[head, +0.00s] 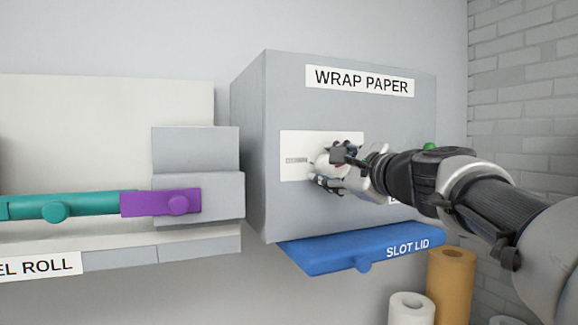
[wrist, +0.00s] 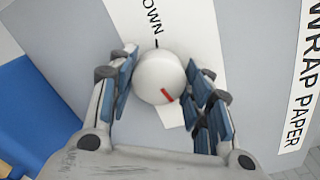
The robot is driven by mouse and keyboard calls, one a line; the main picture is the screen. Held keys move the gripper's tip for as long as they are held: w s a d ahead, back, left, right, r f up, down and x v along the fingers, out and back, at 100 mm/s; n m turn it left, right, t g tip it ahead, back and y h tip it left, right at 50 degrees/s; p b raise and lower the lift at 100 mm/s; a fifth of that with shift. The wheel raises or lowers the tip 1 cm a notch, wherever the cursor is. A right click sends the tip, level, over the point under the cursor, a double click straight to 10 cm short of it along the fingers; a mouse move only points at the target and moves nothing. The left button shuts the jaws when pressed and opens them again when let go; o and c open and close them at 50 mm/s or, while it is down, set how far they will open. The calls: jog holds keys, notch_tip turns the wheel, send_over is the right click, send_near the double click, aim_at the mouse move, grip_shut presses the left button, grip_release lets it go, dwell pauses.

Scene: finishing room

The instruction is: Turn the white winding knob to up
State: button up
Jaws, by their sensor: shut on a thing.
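The white winding knob (wrist: 158,78) is round, with a red line on its face. It sits on the grey WRAP PAPER box (head: 350,108). In the wrist view the red line points to the lower right, away from the DOWN label (wrist: 151,18) and its black tick. My gripper (wrist: 164,85) is shut on the knob, one finger on each side. In the head view my gripper (head: 335,168) covers the knob and part of the white plate (head: 295,145). An up label is not readable; it may be hidden.
A blue slot lid (head: 330,250) juts out under the box. To the left are a purple slider (head: 150,203) and a teal bar (head: 95,205) on another dispenser. A brown roll (head: 452,280) and a white roll (head: 410,308) stand below right. A brick wall is at right.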

dwell(0.3)
jog(key=o, duration=1.1)
jog(key=shift+c, duration=0.2)
jog(key=v, duration=0.7)
jog(key=shift+s, duration=0.25)
